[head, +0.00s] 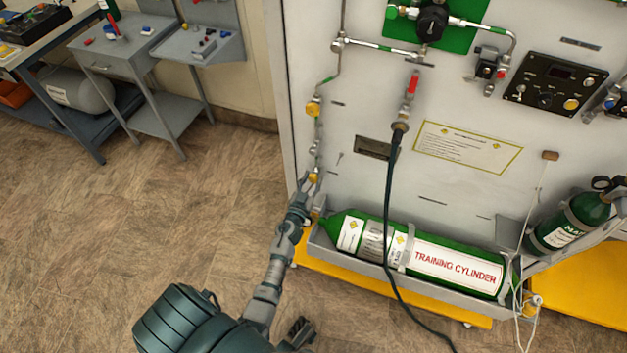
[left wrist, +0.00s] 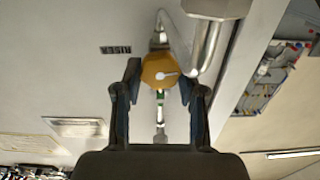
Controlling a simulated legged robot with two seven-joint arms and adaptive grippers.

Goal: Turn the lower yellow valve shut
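The lower yellow valve (head: 313,178) is on the thin pipe near the left edge of the white panel. My left gripper (head: 309,183) is at this valve. In the left wrist view its two fingers (left wrist: 161,88) stand apart, one on each side of the knob. I cannot tell whether they touch it. Another yellow valve (head: 313,108) is higher on the same pipe. A dark jointed part at the bottom edge of the head view may be my right gripper; its state is unclear.
A green training cylinder (head: 455,265) lies in a grey tray at the panel's foot, close to my left gripper. A dark hose (head: 388,220) hangs in front of the panel. Grey workbenches (head: 130,50) stand at the back left. The floor left of the panel is clear.

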